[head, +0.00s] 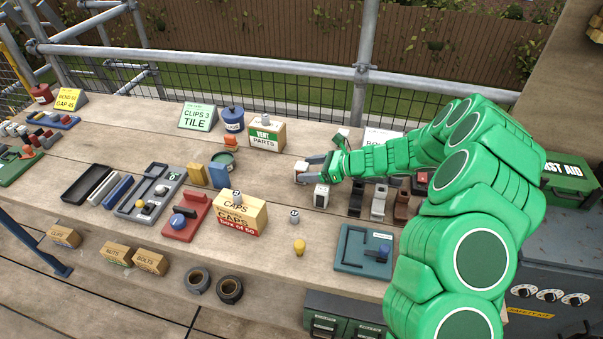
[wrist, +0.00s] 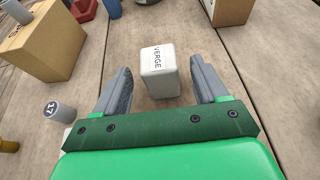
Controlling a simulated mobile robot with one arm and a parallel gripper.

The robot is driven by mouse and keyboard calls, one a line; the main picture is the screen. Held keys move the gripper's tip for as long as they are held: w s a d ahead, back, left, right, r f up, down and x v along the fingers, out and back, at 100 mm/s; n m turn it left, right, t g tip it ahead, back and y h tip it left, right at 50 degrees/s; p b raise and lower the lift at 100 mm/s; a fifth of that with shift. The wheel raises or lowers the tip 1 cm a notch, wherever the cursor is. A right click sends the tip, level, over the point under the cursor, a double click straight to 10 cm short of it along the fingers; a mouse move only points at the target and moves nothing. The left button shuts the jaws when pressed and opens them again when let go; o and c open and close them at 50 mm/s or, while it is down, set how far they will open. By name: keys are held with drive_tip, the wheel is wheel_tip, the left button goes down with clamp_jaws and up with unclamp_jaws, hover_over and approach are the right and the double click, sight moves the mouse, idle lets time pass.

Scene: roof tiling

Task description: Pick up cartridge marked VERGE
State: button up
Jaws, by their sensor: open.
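The cartridge marked VERGE (wrist: 158,72) is a white block with dark lettering on its upper face. In the wrist view it stands on the planks between the fingertips of my gripper (wrist: 163,88), with a gap on each side. The fingers are spread and hold nothing. In the head view my gripper (head: 308,168) reaches left, low over the bench, with a white block (head: 301,172) at its fingertips; its marking is not readable there.
A white block with a dark face (head: 321,196) stands close on the near side of my gripper. A small grey cylinder marked 17 (wrist: 60,111) and a CAPS box (head: 240,214) are nearby. More blocks (head: 378,203) stand under my arm. A PARTS box (head: 267,134) is behind.

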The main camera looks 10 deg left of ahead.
sight(296, 168)
drive_tip(key=x, duration=0.5)
drive_tip(key=shift+r, duration=0.15)
drive_tip(key=c, duration=1.1)
drive_tip(key=shift+o, duration=0.2)
drive_tip(key=shift+r, duration=0.2)
